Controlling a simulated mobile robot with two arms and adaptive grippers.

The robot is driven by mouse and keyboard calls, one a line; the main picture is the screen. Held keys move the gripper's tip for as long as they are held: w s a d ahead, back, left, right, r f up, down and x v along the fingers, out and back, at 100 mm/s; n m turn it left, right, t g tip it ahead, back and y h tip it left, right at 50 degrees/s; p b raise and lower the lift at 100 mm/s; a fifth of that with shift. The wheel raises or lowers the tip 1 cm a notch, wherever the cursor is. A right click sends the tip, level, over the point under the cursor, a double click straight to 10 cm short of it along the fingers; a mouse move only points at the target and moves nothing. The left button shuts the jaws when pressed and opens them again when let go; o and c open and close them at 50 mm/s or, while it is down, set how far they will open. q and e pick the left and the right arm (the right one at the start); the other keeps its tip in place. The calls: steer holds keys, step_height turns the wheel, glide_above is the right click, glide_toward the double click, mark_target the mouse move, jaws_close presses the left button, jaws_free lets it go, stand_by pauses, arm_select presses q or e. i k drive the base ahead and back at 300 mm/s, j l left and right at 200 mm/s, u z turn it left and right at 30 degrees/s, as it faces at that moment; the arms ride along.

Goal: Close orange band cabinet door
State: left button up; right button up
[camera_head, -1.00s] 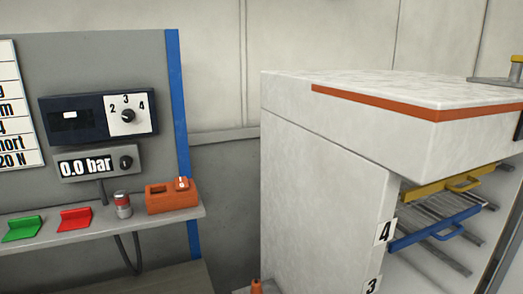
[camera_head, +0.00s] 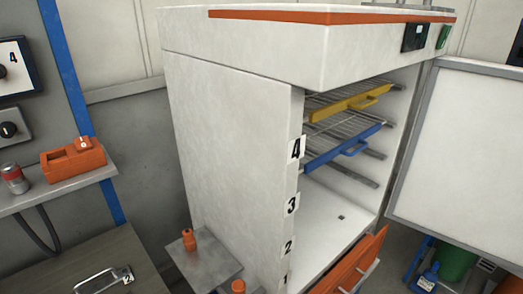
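The white cabinet (camera_head: 230,140) has an orange band (camera_head: 330,17) along its top edge. Its front is open, showing a rack with a yellow handle (camera_head: 350,103) and one with a blue handle (camera_head: 343,150). The white door (camera_head: 460,160) with a grey frame stands swung open to the right; its right part is cut off by the picture edge. Labels 4, 3, 2 and 1 run down the cabinet's front left edge. An orange panel with a grey handle (camera_head: 350,264) shows low at the front. Neither of my grippers is in view.
A small metal side shelf (camera_head: 205,265) with orange-topped items stands left of the cabinet. Further left are a wall shelf with an orange box (camera_head: 75,163) and can (camera_head: 13,178), and a wooden table (camera_head: 60,270). A green bin (camera_head: 455,262) and blue bottle (camera_head: 428,277) sit below the door.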

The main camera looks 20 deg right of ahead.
mark_target(459, 182)
steer(key=k+l, duration=0.1)
steer(key=l, duration=0.4)
steer(key=k+l+z, duration=0.1)
steer(key=l, duration=0.9)
steer(key=k+z, duration=0.05)
